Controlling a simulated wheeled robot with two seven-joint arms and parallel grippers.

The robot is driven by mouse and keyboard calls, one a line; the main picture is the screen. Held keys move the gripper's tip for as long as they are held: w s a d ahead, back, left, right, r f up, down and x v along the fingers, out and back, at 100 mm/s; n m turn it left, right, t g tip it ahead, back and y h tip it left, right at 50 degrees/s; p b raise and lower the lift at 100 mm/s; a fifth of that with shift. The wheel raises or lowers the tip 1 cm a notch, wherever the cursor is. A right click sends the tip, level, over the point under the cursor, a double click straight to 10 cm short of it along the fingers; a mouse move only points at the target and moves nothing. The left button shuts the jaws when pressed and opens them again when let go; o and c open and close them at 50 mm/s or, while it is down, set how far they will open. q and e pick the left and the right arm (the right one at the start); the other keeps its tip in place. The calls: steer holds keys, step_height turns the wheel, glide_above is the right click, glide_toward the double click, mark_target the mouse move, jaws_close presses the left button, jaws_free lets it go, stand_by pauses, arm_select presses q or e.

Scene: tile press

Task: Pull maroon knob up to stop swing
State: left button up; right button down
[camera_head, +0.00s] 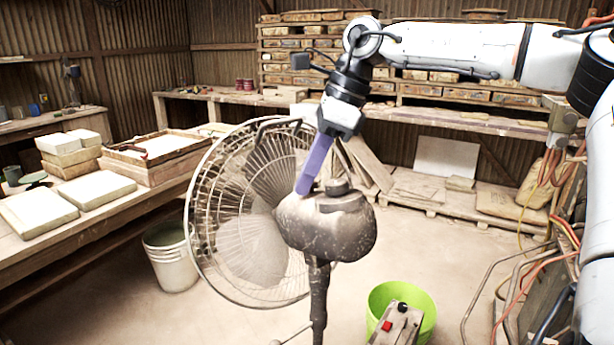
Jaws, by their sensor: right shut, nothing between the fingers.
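A pedestal fan (325,225) stands in the middle of the head view, its round wire cage (205,225) facing away to the left. A short knob (338,187) sticks up from the top of its dusty motor housing. The knob looks dark brown-grey, and I cannot make out a maroon colour. My right gripper (303,189) reaches down from above, its purple fingers shut and empty. The fingertips are at the top left of the housing, to the left of the knob. I cannot tell whether they touch the housing. My left gripper is not in view.
A workbench (95,225) with pale blocks and a wooden tray (155,155) runs along the left. A white bucket (170,258) stands beside it. A green bucket (418,305) is at the lower right of the fan. Hoses and pipes (515,280) lie on the right.

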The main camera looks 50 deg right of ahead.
stand_by(0.3)
steer(key=c, duration=1.5)
jaws_free()
steer(key=shift+a+r, duration=0.15)
steer(key=shift+c, duration=0.2)
steer(key=shift+v, duration=2)
steer(key=v, duration=0.7)
steer(key=shift+s+r, duration=0.15)
steer(key=shift+r, duration=0.15)
